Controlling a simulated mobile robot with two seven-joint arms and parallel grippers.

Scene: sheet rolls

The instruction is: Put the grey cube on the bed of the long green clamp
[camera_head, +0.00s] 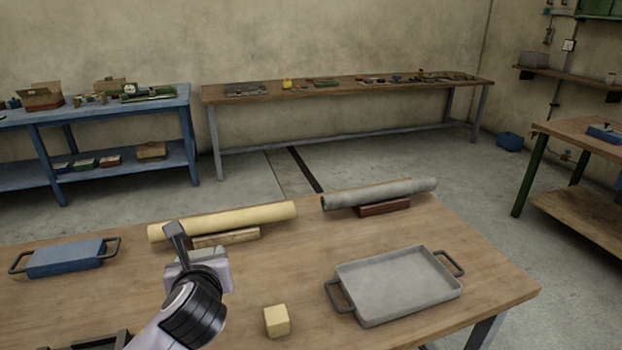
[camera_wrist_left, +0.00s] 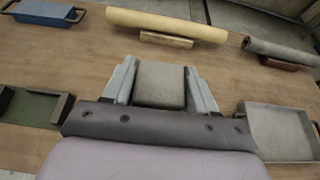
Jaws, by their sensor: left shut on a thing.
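My left gripper (camera_head: 178,238) is above the table, left of the cream cube. In the left wrist view my left gripper (camera_wrist_left: 160,85) is shut on the grey cube (camera_wrist_left: 160,82), with one finger on each side. In the head view the cube is mostly or fully hidden by the gripper. The long green clamp (camera_wrist_left: 34,121) lies at the left of the wrist view, with a green bed between dark raised ends. Only part of it shows at the bottom left of the head view (camera_head: 98,342). The gripper is to its right. My right gripper is not in view.
The wooden table (camera_head: 350,235) also carries a cream cube (camera_head: 276,321), a grey tray (camera_head: 400,285), a blue tray (camera_head: 66,258), a cream roll (camera_head: 225,219) and a grey roll (camera_head: 380,193) on their blocks. The tabletop around the cream cube is clear.

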